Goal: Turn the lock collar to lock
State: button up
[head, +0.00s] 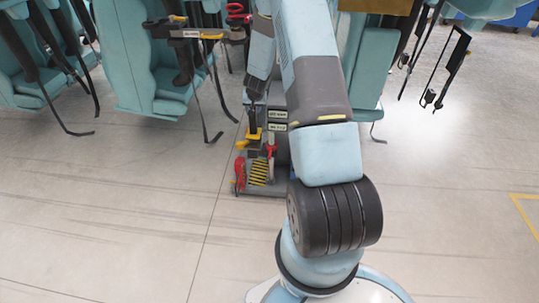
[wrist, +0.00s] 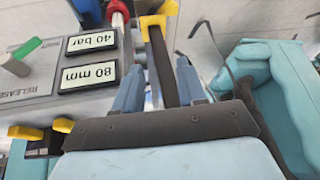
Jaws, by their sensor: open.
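My gripper (wrist: 157,78) is open in the wrist view, with its two light-blue fingers apart. A dark bar with a yellow end (wrist: 158,24) runs between the fingers; I cannot tell whether they touch it. In the head view my gripper (head: 253,108) points down over a small grey unit with yellow and red parts. I cannot tell for certain which part is the lock collar. A red part with a pale rod (wrist: 119,14) stands left of the yellow end.
The grey panel (wrist: 28,88) has a green lever (wrist: 25,47), a RELEASE label and displays reading 40 bar and 80 mm. A yellow spring (head: 260,172) and red handle (head: 240,172) are low on the unit. Teal seats (head: 160,75) with hanging straps flank it. Front floor is clear.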

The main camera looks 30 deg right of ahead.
jog(key=m+g+h, duration=0.1)
jog(key=m+g, duration=0.1)
send_near(270, 155)
jog(key=x, duration=0.8)
jog(key=shift+w+f, duration=0.2)
jog(key=shift+f, duration=0.1)
grip_shut()
